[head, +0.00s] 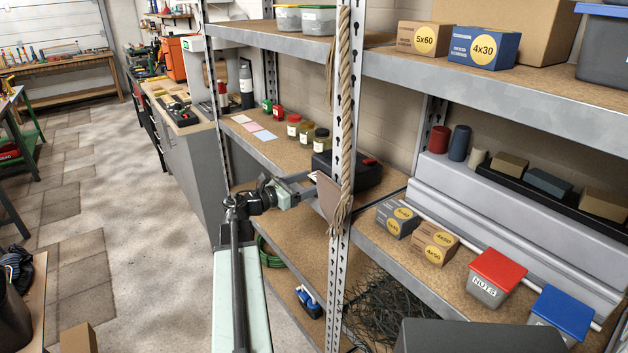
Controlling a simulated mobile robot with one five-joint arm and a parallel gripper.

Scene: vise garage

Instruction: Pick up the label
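Several small flat cards that look like labels lie on the middle shelf: a whitish one (241,119), a pinkish one (253,127) and a pale one (265,135). Jars beside them also carry white labels. I cannot tell which label the task means. My gripper (312,184) is at the end of my extended arm, in front of a black case (345,172) and to the right of the cards, apart from them. Its fingers look spread. A brown flat piece (328,196) and the shelf post partly hide the tips. A small white patch shows near the upper finger.
A perforated post (343,110) with a rope (340,130) stands right beside my gripper. Jars (306,134) stand in a row behind the cards. Boxes (434,242) and lidded bins (497,277) fill the right shelf. Floor (130,230) to the left is open.

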